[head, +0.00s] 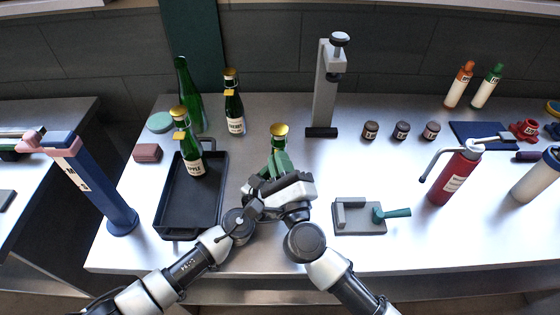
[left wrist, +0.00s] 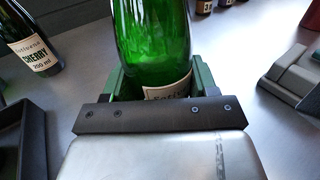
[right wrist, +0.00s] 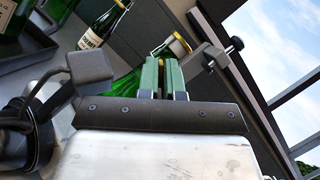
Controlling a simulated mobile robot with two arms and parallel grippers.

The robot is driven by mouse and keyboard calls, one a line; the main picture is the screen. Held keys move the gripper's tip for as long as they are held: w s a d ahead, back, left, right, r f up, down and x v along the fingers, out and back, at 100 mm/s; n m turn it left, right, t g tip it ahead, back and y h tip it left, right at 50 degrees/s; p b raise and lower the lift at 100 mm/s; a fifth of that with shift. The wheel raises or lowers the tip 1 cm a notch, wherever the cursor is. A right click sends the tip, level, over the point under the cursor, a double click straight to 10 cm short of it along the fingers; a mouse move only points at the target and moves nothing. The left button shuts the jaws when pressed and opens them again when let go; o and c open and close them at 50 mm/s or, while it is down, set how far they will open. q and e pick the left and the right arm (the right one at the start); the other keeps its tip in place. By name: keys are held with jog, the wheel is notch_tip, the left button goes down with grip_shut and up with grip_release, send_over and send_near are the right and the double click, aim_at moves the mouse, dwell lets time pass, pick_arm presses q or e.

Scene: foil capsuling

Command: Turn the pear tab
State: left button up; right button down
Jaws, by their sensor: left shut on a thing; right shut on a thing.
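A green bottle with a gold foil top (head: 279,130) stands mid-table, largely hidden by my grippers. Its green body (left wrist: 152,35) fills the left wrist view; its label is mostly covered, so I cannot read the flavour. My left gripper (left wrist: 150,82) is shut around this body. My right gripper (head: 274,165) is at the neck; in the right wrist view its green fingers (right wrist: 165,76) are close together beside the foil top (right wrist: 179,45). A sliver of yellow tab (right wrist: 157,52) shows at the fingertips, and the rest is hidden.
The apple bottle (head: 190,146) stands in a black tray (head: 176,218) at left, with the cherry bottle (head: 234,112) behind. A grey press stand (head: 323,100) is behind right. A small grey fixture with a green lever (head: 360,220) is at right.

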jog(key=n+g, duration=0.1)
jog(key=n, duration=0.2)
jog(key=n+g+y, duration=0.1)
jog(key=n, duration=0.2)
jog(key=n+g, duration=0.1)
jog(key=n, duration=0.2)
jog(key=shift+r+n+g, duration=0.1)
jog(key=shift+n+g, duration=0.2)
jog(key=shift+n, duration=0.4)
jog(key=c, duration=1.3)
grip_release()
jog(key=v, duration=1.2)
